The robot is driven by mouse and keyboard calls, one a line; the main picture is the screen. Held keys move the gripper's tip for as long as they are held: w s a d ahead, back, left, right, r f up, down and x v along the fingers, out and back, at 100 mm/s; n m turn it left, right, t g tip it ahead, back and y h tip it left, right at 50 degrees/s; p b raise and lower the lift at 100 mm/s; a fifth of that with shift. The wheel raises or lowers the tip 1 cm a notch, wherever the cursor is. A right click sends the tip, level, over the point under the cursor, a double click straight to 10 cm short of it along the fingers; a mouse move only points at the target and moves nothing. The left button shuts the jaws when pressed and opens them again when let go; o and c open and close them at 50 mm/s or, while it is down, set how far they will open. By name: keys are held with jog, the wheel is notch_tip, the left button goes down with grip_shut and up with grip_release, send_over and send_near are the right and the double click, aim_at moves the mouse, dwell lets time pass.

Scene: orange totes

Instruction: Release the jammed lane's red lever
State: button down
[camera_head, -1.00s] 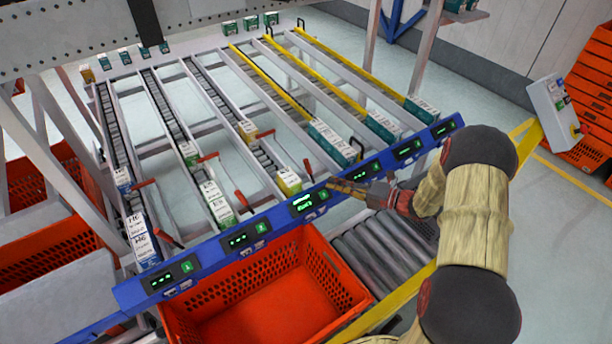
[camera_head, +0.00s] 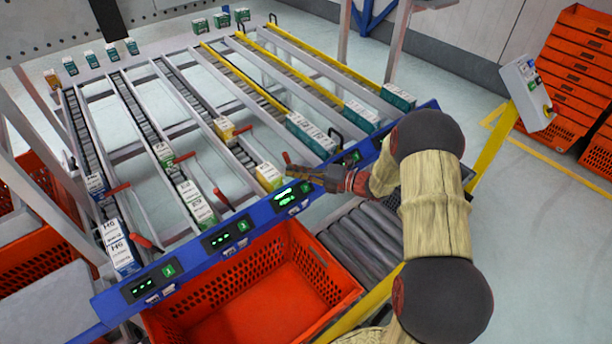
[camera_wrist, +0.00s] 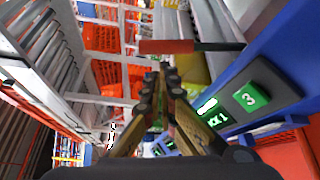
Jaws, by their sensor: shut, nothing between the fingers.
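A red lever handle (camera_wrist: 165,46) on a dark rod lies across the wrist view, just beyond my fingertips. A red handle (camera_head: 287,157) also shows close to my fingertips in the head view. My gripper (camera_head: 291,172) is shut and empty, over the lane's front end above the blue rail. In the wrist view its fingers (camera_wrist: 165,72) point towards the handle; I cannot tell whether they touch it. The lane 3 display (camera_head: 291,196) is lit brighter than its neighbours. A yellow-and-white box (camera_head: 269,176) stands at this lane's front, left of my gripper.
Similar red levers (camera_head: 185,157) stand along the lanes to the left. The blue rail (camera_head: 190,250) carries several displays. An orange tote (camera_head: 255,285) sits below it on rollers. A yellow-and-white box (camera_head: 224,128) sits farther back in a lane.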

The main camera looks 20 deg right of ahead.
jog(key=shift+b+x, duration=0.3)
jog(key=shift+x, duration=1)
jog(key=shift+d, duration=0.1)
